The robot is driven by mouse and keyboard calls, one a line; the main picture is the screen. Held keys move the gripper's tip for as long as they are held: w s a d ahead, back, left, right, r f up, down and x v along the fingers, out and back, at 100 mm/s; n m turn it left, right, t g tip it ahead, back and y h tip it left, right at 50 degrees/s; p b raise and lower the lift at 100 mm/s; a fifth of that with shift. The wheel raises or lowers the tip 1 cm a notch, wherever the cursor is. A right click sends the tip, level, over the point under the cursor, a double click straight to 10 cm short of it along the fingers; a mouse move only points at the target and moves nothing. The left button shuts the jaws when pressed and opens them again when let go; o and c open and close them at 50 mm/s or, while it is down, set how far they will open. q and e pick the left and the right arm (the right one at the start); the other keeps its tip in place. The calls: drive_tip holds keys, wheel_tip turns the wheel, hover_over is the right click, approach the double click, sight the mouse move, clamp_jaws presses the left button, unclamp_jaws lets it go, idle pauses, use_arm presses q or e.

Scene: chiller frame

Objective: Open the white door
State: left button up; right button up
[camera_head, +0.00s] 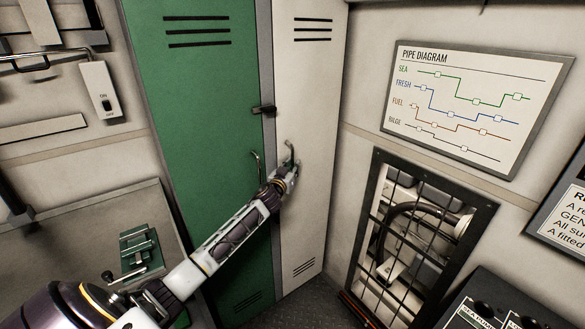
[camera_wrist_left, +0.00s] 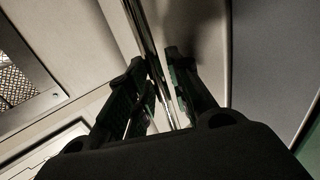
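The white door (camera_head: 305,110) is a tall, narrow panel with vent slots, right of a green door (camera_head: 200,120). It looks shut in its frame. Its curved metal handle (camera_head: 290,150) stands near its left edge. My left gripper (camera_head: 287,169) is at the lower part of this handle. In the left wrist view, the shiny handle bar (camera_wrist_left: 137,20) runs down between the two dark fingers (camera_wrist_left: 155,80). The fingers stand close on either side of the bar; I cannot tell whether both touch it. My right gripper is not in view.
The green door has its own handle (camera_head: 256,165), close to my left forearm. A dark latch (camera_head: 264,109) sits between the doors. A barred opening (camera_head: 486,225) and a pipe diagram (camera_head: 535,100) are on the right wall. Bare floor (camera_head: 315,308) shows before the white door.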

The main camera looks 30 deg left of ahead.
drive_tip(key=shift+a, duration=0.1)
use_arm(q)
clamp_jaws()
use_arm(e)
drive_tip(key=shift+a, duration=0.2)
use_arm(q)
drive_tip(key=shift+d, duration=0.15)
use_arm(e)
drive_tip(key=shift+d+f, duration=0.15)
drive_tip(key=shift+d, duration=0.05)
